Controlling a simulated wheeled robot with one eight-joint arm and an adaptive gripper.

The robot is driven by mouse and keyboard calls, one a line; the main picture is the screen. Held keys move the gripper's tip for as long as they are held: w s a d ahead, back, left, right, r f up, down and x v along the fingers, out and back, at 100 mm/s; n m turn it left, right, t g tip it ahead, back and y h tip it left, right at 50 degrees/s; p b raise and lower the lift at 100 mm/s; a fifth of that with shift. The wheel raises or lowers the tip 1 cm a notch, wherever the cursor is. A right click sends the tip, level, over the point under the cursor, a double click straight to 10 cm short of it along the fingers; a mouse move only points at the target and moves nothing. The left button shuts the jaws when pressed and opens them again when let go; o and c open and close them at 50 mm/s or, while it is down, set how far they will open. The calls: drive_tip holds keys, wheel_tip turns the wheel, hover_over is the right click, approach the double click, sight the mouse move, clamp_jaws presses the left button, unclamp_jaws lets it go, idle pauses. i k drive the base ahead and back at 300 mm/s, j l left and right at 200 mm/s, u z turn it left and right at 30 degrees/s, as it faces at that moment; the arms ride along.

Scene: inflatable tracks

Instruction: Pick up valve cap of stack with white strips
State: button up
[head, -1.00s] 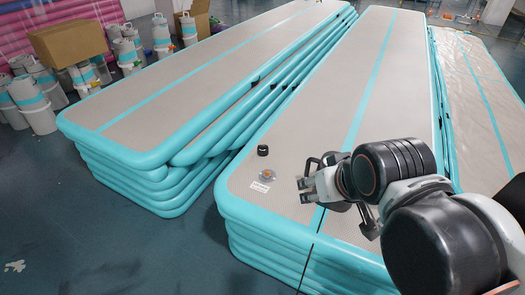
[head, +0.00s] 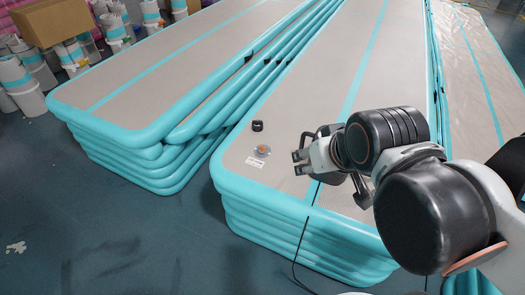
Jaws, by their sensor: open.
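A small black round valve cap (head: 257,126) sits on the grey top of the near turquoise-edged mat stack (head: 228,175), close to its left edge. An open valve (head: 262,151) with an orange centre lies just in front of the cap, with a small white label (head: 255,161) beside it. My gripper (head: 298,162) is open and empty, pointing left over the stack, to the right of the valve and the cap. I cannot tell its exact height above the surface. My arm covers part of the stack's right side.
Another turquoise-edged mat stack (head: 120,116) stands to the left, with a narrow gap between. A plastic-covered mat (head: 484,90) lies at the right. A cardboard box (head: 50,22) and several white and turquoise rolls stand at the back left. The dark floor (head: 120,235) in front is mostly clear.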

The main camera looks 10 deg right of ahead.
sight(257, 126)
drive_tip(key=i+j, duration=0.1)
drive_tip(key=i, duration=0.35)
drive_tip(key=i+j+z, duration=0.1)
drive_tip(key=i, duration=0.35)
